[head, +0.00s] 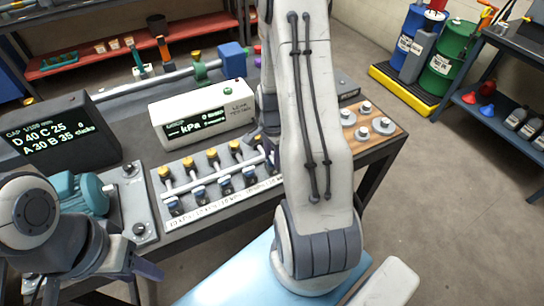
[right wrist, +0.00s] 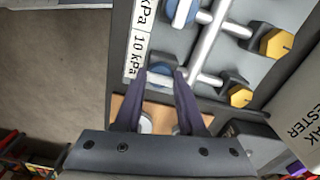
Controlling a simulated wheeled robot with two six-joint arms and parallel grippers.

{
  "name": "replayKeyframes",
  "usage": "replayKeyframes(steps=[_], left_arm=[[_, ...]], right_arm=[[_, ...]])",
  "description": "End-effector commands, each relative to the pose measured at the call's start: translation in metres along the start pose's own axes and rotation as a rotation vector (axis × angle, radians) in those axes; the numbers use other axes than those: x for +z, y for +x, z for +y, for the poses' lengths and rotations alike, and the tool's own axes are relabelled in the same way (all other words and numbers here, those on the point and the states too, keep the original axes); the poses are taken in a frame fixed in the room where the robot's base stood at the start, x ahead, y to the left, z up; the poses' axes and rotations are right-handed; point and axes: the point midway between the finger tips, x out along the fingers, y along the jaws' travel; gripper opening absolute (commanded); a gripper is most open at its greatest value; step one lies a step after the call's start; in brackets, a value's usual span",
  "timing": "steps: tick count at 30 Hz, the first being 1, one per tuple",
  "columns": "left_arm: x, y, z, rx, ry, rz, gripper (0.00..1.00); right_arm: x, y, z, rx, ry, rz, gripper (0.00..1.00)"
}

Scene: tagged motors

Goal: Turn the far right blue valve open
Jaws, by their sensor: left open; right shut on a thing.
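The valve board (head: 215,207) is a pale plate on the workbench with a row of blue valves along its front, yellow knobs behind and white pipes between. My right gripper (right wrist: 166,80) is shut on the end blue valve (right wrist: 160,70), beside the "10 kPa" label (right wrist: 138,55). Another blue valve (right wrist: 182,12) stands further along the row, clear of the fingers. In the head view my right arm covers the right end of the board, hiding the gripped valve. My left gripper (head: 95,283) is open and empty at the lower left, in front of the bench.
The kPa leak tester (head: 203,113) stands behind the board. A teal motor (head: 82,193) and a grey plate (head: 131,205) are to its left. A wooden tray (head: 385,113) with metal discs lies to the right. The floor (head: 455,210) on the right is clear.

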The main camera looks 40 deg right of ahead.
Motion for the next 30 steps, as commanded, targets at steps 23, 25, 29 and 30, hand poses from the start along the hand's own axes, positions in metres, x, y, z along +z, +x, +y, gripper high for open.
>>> replayKeyframes(steps=[23,25,29,30], left_arm=[[0.0,0.001,0.0,0.0,0.0,0.0,0.5],[0.0,0.001,0.0,0.0,0.0,0.0,0.5],[0.0,0.003,0.0,0.0,0.0,0.0,0.5],[0.0,0.003,0.0,0.0,0.0,0.0,0.5]], right_arm=[[-0.001,-0.009,-0.001,-0.004,0.002,0.002,0.69],[-0.001,-0.019,-0.002,-0.007,0.002,0.003,0.69],[-0.001,-0.045,-0.002,-0.009,0.002,0.004,0.69],[-0.001,-0.053,-0.002,-0.009,0.002,0.004,0.69]])
